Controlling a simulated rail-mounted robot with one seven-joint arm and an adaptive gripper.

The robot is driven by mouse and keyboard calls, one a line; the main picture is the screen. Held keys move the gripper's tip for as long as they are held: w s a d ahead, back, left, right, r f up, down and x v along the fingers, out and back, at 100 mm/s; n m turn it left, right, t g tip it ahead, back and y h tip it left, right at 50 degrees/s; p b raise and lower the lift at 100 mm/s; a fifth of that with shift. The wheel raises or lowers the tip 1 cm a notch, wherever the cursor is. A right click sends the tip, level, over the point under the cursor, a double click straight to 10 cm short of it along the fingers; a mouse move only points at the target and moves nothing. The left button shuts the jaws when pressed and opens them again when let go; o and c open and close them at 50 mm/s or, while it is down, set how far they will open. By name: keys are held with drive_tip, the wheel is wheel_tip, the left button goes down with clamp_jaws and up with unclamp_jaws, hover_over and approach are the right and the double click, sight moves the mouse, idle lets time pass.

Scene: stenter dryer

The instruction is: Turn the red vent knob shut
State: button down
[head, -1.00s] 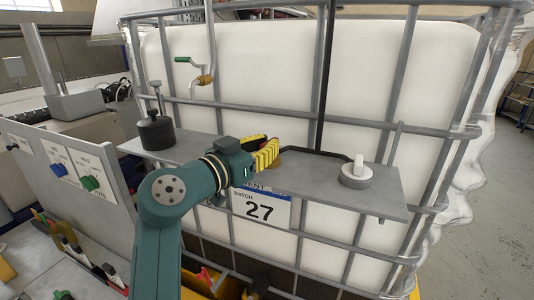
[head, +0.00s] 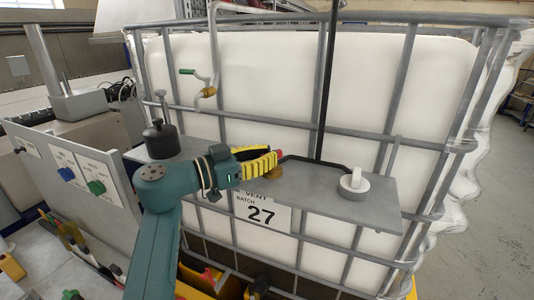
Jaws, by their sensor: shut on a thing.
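The red vent knob (head: 272,151) shows only as a small patch of red at the tips of my gripper; the fingers hide the rest. A brass-coloured fitting (head: 274,173) shows just below it on the grey shelf, above the white "VENT BATCH 27" label (head: 262,213). My gripper (head: 269,162), with yellow and black fingers, reaches in from the left and is shut on the knob. How far the knob is turned cannot be seen.
The grey shelf (head: 335,202) runs across a caged white tank (head: 270,80). It carries a white capped fitting (head: 354,184) at right and a black weight (head: 160,138) at left. A crank handle (head: 207,91) hangs above. A control panel (head: 75,175) stands at left.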

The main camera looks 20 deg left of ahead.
drive_tip(key=shift+w+f, duration=0.1)
drive_tip(key=shift+f, duration=0.5)
drive_tip(key=c, duration=1.2)
unclamp_jaws()
drive_tip(key=shift+o, duration=0.6)
drive_tip(key=shift+r, duration=0.25)
drive_tip(key=v, duration=1.2)
